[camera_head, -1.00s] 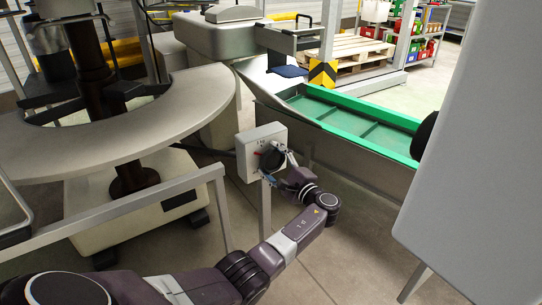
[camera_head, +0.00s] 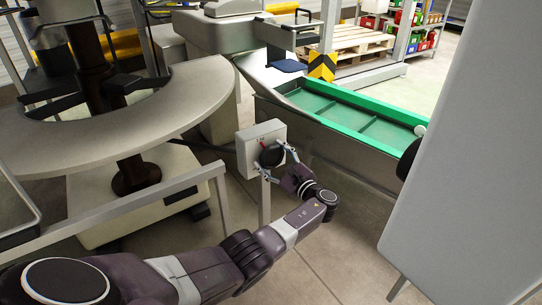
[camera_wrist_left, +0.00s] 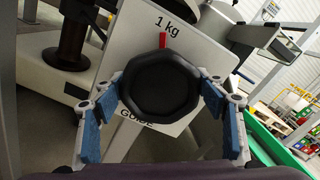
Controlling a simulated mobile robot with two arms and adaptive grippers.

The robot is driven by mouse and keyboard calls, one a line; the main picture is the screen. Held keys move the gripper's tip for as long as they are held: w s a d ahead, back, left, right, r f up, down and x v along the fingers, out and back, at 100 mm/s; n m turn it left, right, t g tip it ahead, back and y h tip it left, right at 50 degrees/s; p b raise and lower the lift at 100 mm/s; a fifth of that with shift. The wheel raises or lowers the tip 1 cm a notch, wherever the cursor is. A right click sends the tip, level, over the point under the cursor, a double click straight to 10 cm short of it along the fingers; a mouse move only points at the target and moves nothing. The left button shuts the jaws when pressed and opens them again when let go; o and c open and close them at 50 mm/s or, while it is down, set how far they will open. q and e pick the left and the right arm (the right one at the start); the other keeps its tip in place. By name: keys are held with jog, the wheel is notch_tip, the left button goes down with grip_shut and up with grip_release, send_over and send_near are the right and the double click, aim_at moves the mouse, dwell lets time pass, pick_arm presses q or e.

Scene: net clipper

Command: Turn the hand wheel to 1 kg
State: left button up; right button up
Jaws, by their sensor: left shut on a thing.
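The hand wheel (camera_wrist_left: 160,84) is black, with a red pointer (camera_wrist_left: 163,40) at its top edge. The pointer stands just under the "1 kg" label on the light grey panel (camera_wrist_left: 202,47); a "GUIDE" label shows partly below the wheel. In the head view the wheel (camera_head: 271,156) sits on the front of a small grey box (camera_head: 246,143) on a post. My left gripper (camera_wrist_left: 160,104) is shut on the wheel, its blue-padded fingers on the left and right of it. The finger contact points are partly hidden by the wheel. My right gripper is not in view.
A green-edged conveyor trough (camera_head: 365,108) lies behind and right of the box. A curved grey table (camera_head: 150,110) and a metal rail (camera_head: 130,207) are on the left. A large grey panel (camera_head: 470,170) fills the right side. Bare floor shows below the arm.

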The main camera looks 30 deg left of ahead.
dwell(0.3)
pick_arm(q)
jog(key=o, duration=1.2)
jog(key=shift+d, duration=0.1)
jog(key=v, duration=1.2)
jog(key=shift+f, duration=0.1)
